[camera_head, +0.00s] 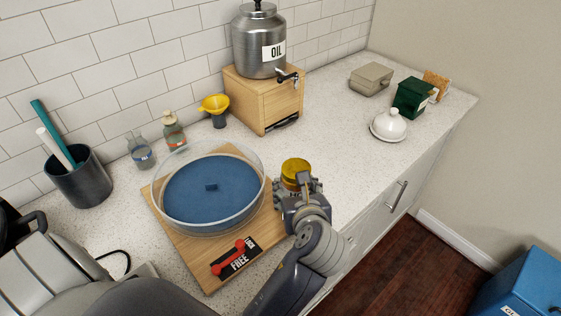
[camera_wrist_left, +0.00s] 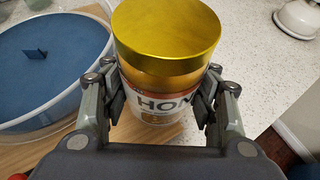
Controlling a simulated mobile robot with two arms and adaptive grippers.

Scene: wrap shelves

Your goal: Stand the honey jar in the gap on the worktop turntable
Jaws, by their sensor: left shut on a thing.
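The honey jar has a gold lid (camera_head: 296,168) and a white label reading "HON" (camera_wrist_left: 160,105) in the left wrist view. My left gripper (camera_head: 300,190) is shut on the jar's sides, below the lid. The jar is upright, just right of the turntable; I cannot tell whether it touches the surface below. The turntable (camera_head: 190,190) is a blue disc with a clear raised rim, on a wooden board (camera_head: 205,270). It also shows in the left wrist view (camera_wrist_left: 70,75). Only a small blue tab (camera_head: 211,187) stands near its middle. My right gripper is out of view.
A red lever (camera_head: 228,258) lies by a LOCK/FREE label at the board's front. Behind the turntable stand two bottles (camera_head: 174,131), a yellow funnel (camera_head: 215,104) and an oil dispenser (camera_head: 260,45) on a wooden stand. A dark utensil pot (camera_head: 80,180) is left.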

